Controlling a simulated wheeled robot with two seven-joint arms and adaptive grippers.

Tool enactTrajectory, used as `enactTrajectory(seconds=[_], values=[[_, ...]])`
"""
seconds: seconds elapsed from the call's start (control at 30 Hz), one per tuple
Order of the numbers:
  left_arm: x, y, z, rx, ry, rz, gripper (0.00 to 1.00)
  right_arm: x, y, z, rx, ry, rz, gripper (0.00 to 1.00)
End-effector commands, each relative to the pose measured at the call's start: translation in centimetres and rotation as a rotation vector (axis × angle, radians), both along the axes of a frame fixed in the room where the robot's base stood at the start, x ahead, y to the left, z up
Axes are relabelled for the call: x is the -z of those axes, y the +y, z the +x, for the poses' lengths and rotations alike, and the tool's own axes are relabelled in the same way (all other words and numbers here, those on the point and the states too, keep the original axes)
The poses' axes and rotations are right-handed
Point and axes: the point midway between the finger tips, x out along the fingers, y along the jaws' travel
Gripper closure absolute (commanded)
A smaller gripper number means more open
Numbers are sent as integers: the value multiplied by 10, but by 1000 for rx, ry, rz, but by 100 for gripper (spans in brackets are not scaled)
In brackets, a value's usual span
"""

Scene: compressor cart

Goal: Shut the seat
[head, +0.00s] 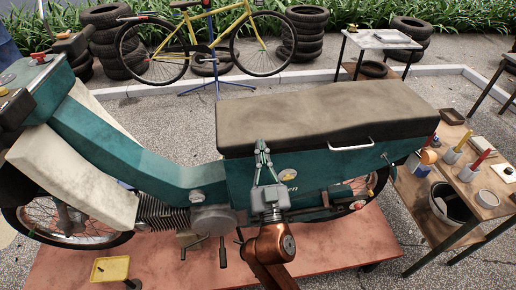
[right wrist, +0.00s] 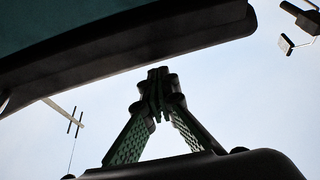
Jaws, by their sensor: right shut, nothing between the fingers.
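The long grey-brown seat (head: 325,112) lies along the top of a teal moped (head: 120,150) in the head view, with a dark rim and a light handle (head: 350,145) on its near side. How far the seat stands off the body below is hard to tell. My right gripper (head: 262,146) is shut and empty, pointing up at the seat's near rim, left of the handle. In the right wrist view its closed fingertips (right wrist: 158,75) stand just below the dark seat edge (right wrist: 150,45); contact is unclear. My left gripper is not in view.
The moped stands on a red platform (head: 60,265). A wooden workbench (head: 435,180) with cups and tools is at the right. A yellow bicycle (head: 200,40) on a stand, tyre stacks (head: 305,35) and a small table (head: 380,40) stand behind. A yellow tray (head: 110,269) is at the front left.

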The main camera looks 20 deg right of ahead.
Motion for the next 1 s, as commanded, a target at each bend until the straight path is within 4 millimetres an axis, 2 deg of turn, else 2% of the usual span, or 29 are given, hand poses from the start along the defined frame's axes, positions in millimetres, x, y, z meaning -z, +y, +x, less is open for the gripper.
enactTrajectory(seconds=[0.33,0.47,0.8,1.0], values=[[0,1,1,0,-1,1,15,3,-1,2,2,8,2,100],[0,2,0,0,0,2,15,6,0,-3,2,9,4,100],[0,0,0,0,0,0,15,21,9,-50,3,5,4,100],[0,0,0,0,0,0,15,26,14,-66,1,2,1,100]])
